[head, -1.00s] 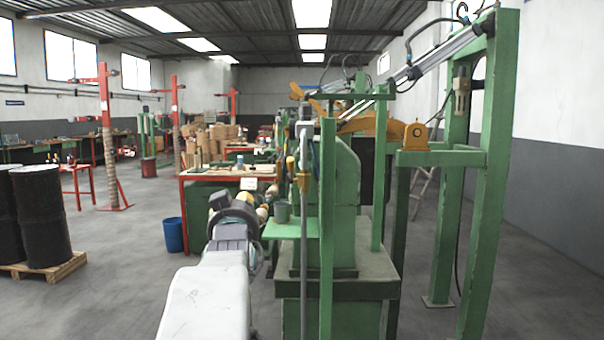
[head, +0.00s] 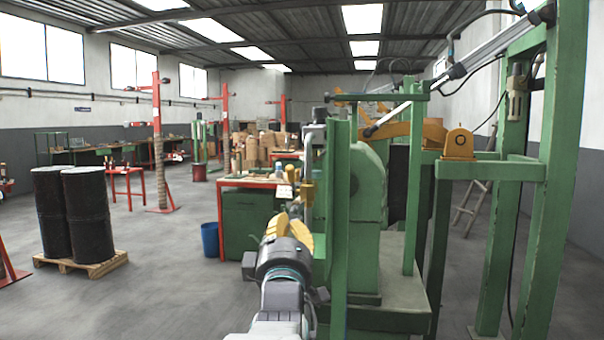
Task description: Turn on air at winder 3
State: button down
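The green winder (head: 365,215) stands right of centre in the head view; no number is readable on it. A grey vertical air pipe (head: 318,145) runs beside its near green post. A small brass-coloured fitting (head: 307,192), which looks like the air valve, sits on this pipe line; its handle position cannot be made out. My gripper (head: 294,228) is below and slightly left of the fitting, pointing away from me. Its yellow fingers look spread, with nothing seen between them. I cannot tell the depth gap, but no contact shows. The lower pipe is hidden behind my gripper and the post.
Green frame posts (head: 555,190) and an orange bearing block (head: 459,144) stand at right. A red-edged bench (head: 250,183) and blue bin (head: 210,239) are beyond my gripper. Black drums (head: 88,212) stand on a pallet (head: 104,264) at left. The floor between is free.

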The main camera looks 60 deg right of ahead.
notch_tip(320, 180, up, 2)
jog(key=a+n+h, duration=0.1)
jog(key=n, duration=0.4)
jog(key=n+p, duration=0.2)
send_near(289, 169)
jog(key=x, duration=0.8)
